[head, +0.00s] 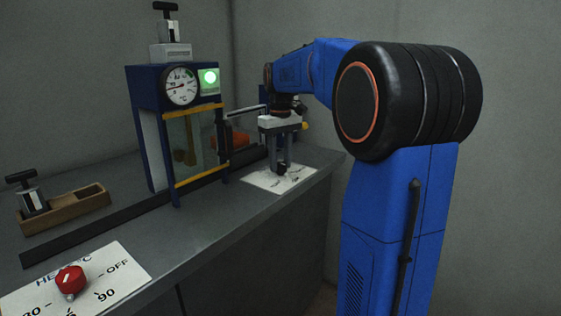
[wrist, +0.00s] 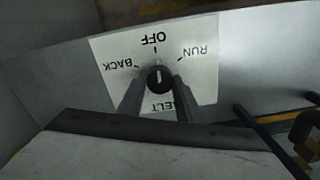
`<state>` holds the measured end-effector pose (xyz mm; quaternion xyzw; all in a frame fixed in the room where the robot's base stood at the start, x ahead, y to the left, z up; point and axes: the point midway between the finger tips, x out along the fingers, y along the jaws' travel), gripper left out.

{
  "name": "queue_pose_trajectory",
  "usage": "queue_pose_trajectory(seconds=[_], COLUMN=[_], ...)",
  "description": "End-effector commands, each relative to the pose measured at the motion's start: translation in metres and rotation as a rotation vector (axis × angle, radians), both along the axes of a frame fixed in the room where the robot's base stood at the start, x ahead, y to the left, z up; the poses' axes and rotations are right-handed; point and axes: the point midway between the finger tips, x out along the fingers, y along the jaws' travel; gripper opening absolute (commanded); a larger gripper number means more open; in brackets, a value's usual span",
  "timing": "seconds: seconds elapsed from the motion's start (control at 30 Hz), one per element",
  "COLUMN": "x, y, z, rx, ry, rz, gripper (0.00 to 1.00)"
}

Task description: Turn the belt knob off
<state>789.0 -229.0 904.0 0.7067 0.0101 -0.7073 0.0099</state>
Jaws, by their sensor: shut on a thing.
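The belt knob (wrist: 160,76) is small, round and black, on a white plate (wrist: 205,75) marked BACK, OFF, RUN and BELT. A white line on the knob appears to point up toward OFF in the wrist view. My gripper (wrist: 158,86) is shut on the knob, with one finger at each side. In the head view my gripper (head: 281,163) points down at the white plate (head: 254,181) near the counter's front edge. The fingers largely hide the knob there.
A blue frame (head: 151,130) with a dial gauge (head: 181,86) and a lit green lamp (head: 209,79) stands left of my gripper. A wooden tray (head: 62,211) holds a handled block (head: 33,200).

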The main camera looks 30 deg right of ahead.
Motion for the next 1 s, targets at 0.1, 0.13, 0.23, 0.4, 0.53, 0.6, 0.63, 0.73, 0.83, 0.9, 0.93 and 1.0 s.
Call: queue_pose_trajectory(seconds=[0.1, 0.13, 0.23, 0.4, 0.53, 0.6, 0.63, 0.73, 0.83, 0.9, 0.93, 1.0], x=[0.0005, 0.0006, 0.0006, 0.0007, 0.0007, 0.0007, 0.0007, 0.0007, 0.0006, 0.0004, 0.0004, 0.0003], y=[-0.0002, -0.0002, -0.0002, -0.0002, -0.0002, -0.0002, -0.0002, -0.0002, -0.0002, -0.0001, -0.0001, -0.0001], z=[0.0009, 0.001, 0.001, 0.0011, 0.0011, 0.0012, 0.0012, 0.0012, 0.0009, 0.0007, 0.0006, 0.0006], rx=[-0.001, -0.001, -0.001, -0.001, -0.001, -0.001, -0.001, -0.001, -0.001, -0.001, -0.001, -0.001], ry=[-0.003, -0.003, -0.003, -0.003, -0.004, -0.004, -0.004, -0.004, -0.003, -0.002, -0.002, -0.002], rz=[0.032, 0.038, 0.051, 0.06, 0.06, 0.059, 0.059, 0.059, 0.059, 0.059, 0.059, 0.059], gripper=[0.09, 0.09, 0.09, 0.09, 0.09, 0.09, 0.09, 0.46, 0.5, 0.5, 0.5, 0.5])
